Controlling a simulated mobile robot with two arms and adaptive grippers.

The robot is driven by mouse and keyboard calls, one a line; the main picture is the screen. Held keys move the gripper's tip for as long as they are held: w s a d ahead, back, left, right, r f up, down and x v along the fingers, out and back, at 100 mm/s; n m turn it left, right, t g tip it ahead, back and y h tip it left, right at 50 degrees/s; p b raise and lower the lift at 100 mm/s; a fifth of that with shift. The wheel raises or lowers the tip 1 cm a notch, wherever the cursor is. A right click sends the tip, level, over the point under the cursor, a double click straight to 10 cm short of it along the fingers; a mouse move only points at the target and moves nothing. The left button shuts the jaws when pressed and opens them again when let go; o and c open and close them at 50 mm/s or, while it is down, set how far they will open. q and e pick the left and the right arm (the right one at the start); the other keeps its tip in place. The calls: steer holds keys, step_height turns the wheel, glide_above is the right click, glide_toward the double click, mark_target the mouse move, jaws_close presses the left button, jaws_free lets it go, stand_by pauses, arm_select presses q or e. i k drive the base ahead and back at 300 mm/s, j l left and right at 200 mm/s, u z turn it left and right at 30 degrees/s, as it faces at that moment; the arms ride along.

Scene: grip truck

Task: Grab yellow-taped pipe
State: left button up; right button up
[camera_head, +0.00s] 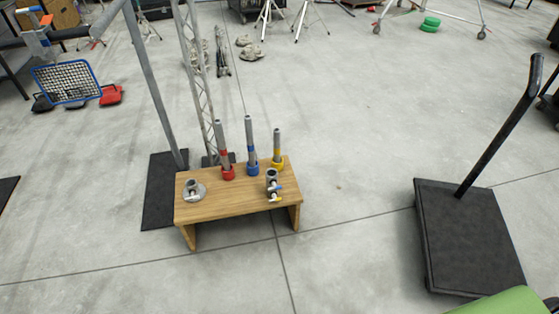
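The yellow-taped pipe (277,148) stands upright at the back right of a small wooden bench (230,205). It is grey with yellow tape around its lower part and a yellow base. A blue-taped pipe (250,150) stands just left of it, and a red-taped pipe (224,150) stands further left. A grey fitting with blue and yellow parts (272,184) stands in front of the yellow-taped pipe. A round metal flange (192,191) sits at the bench's left end. Neither of my grippers is in view.
A metal post and truss (152,85) rise behind the bench from a black base plate (160,200). A black platform cart (470,235) with an upright handle stands at the right. A green object (505,302) shows at the bottom right. The floor between bench and cart is clear.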

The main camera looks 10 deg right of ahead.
mark_target(277, 131)
steer(key=k+u, duration=0.1)
steer(key=u, duration=1.45)
steer(key=l+u, duration=0.3)
steer(key=l, duration=2.95)
